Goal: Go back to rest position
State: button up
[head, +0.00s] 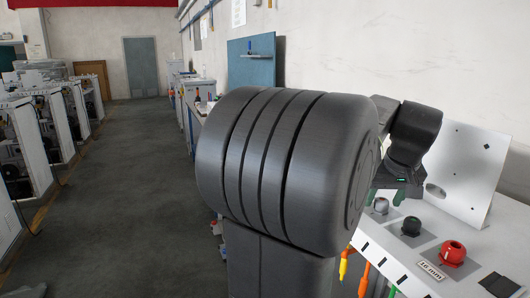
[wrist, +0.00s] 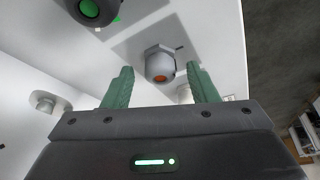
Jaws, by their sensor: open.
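My gripper (head: 399,196) is at the back of the white dispenser bench in the head view, partly hidden behind my own dark arm. In the wrist view, my gripper (wrist: 158,72) has its two green fingers spread apart with nothing held between them. A grey dispenser with an orange centre (wrist: 160,64) shows beyond the fingertips; whether they touch it cannot be told. A dark dispenser with a green centre (wrist: 90,11) is at the top left of that view.
The bench (head: 385,238) carries a grey dispenser (head: 380,206), a dark one (head: 411,226) and a red one (head: 453,252). A white upright panel (head: 465,165) stands behind. Orange and yellow handles (head: 364,277) hang at its front. The aisle floor (head: 125,190) is clear.

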jog(key=shift+a+m+h+b, duration=0.15)
jog(key=shift+m+h+b, duration=0.55)
jog(key=shift+m, duration=0.7)
